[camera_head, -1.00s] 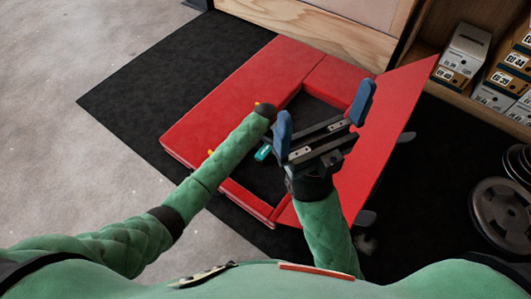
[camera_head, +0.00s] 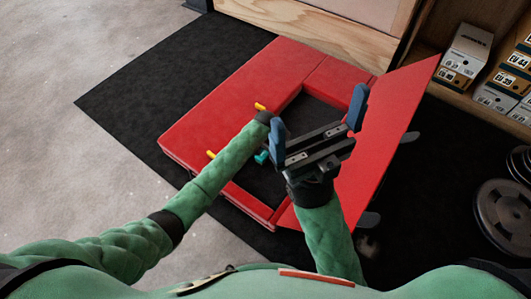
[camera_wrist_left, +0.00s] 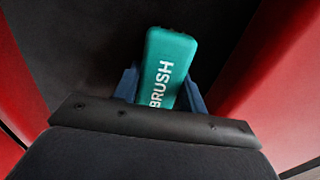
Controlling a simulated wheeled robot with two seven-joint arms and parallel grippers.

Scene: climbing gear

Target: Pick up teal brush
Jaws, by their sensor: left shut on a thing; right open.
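The teal brush (camera_wrist_left: 168,70), lettered "BRUSH", is between the blue fingers of my left gripper (camera_wrist_left: 162,92) in the left wrist view. My left gripper is shut on it, over the dark floor inside the red box. In the head view only a small bit of the brush (camera_head: 262,157) shows beside my left arm; that arm hides the left fingers. My right gripper (camera_head: 318,122) is open and empty, with its blue fingers spread above the right part of the box opening.
The red box (camera_head: 225,95) has walls around a dark opening and a raised red flap on the right. Yellow pieces (camera_head: 260,106) show by its left wall. Shoe boxes (camera_head: 466,50) fill a shelf at upper right; weight plates (camera_head: 502,210) lie at right.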

